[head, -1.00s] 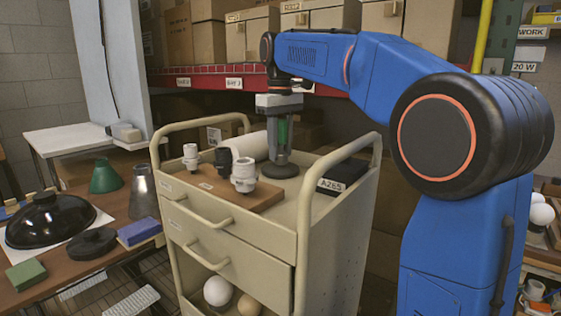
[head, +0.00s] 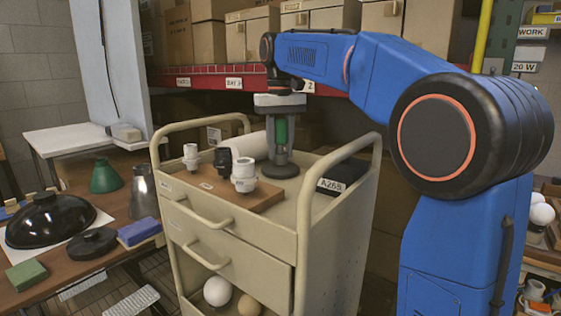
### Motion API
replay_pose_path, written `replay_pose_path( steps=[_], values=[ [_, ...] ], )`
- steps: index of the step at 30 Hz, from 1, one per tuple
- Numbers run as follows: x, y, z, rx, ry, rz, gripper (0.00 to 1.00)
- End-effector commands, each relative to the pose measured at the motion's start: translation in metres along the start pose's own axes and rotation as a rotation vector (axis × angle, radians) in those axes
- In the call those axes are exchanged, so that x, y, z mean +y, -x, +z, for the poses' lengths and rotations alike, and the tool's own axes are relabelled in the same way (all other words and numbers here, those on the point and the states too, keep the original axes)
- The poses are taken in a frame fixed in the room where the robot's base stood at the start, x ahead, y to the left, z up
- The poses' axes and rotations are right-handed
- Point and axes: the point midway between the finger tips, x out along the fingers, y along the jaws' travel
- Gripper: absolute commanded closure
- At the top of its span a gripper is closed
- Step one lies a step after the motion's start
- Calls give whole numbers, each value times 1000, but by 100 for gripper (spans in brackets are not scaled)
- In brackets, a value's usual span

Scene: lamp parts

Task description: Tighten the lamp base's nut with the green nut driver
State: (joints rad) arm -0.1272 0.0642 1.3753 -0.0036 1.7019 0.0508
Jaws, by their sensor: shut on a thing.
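My gripper (head: 280,128) points straight down over the beige cart and is shut on the green nut driver (head: 281,131). The driver stands upright between the fingers.
A wooden board (head: 256,196) with white and black sockets is left of the lamp base. A black box (head: 343,175) labelled A265 lies to its right. The cart's raised handles (head: 305,190) flank the top. Boxed shelves stand behind.

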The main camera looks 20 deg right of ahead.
Motion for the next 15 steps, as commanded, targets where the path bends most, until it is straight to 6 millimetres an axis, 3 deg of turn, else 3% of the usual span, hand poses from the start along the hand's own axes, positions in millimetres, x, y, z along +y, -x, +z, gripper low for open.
replay_pose_path(
  steps=[7, 15],
  values=[
    [0, 0, 0, 0, -17, 0, 96],
    [0, 0, 0, -1, -240, 0, 96]
  ],
)
